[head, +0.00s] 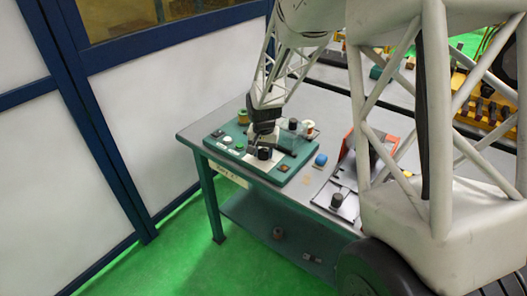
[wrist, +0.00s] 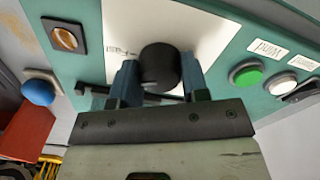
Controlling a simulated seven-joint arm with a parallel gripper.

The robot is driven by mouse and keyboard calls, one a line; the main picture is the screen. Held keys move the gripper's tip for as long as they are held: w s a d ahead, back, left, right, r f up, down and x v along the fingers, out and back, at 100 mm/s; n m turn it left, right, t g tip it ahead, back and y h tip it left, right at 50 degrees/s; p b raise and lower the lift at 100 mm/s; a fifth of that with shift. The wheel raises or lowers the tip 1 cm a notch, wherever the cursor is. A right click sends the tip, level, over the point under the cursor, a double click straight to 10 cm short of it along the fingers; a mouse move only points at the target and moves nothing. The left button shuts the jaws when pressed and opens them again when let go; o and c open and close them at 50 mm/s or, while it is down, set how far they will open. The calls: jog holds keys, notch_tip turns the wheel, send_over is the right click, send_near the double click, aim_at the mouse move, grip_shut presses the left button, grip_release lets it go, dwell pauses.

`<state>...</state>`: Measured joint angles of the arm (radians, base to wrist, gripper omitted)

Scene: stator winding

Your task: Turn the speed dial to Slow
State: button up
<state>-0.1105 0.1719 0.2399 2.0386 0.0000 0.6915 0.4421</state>
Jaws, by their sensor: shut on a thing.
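The speed dial (wrist: 160,64) is a round black knob on a white plate (wrist: 205,22) of the green control panel (wrist: 90,65). In the wrist view my gripper (wrist: 160,76) has one blue finger on each side of the knob and is shut on it. The fingers hide part of the plate, and I cannot read the dial's setting.
A green button (wrist: 246,74) with labels and a dark switch sit right of the dial in the wrist view. A square brass-coloured switch (wrist: 65,37) and a blue knob (wrist: 38,91) are on the left. Spools (head: 308,129) stand behind on the bench.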

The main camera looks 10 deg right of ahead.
aim_at(264, 151)
jog(key=n, duration=1.2)
jog(key=shift+n, duration=0.4)
jog(key=o, duration=0.9)
jog(key=shift+r, duration=0.15)
jog(key=shift+r, duration=3.8)
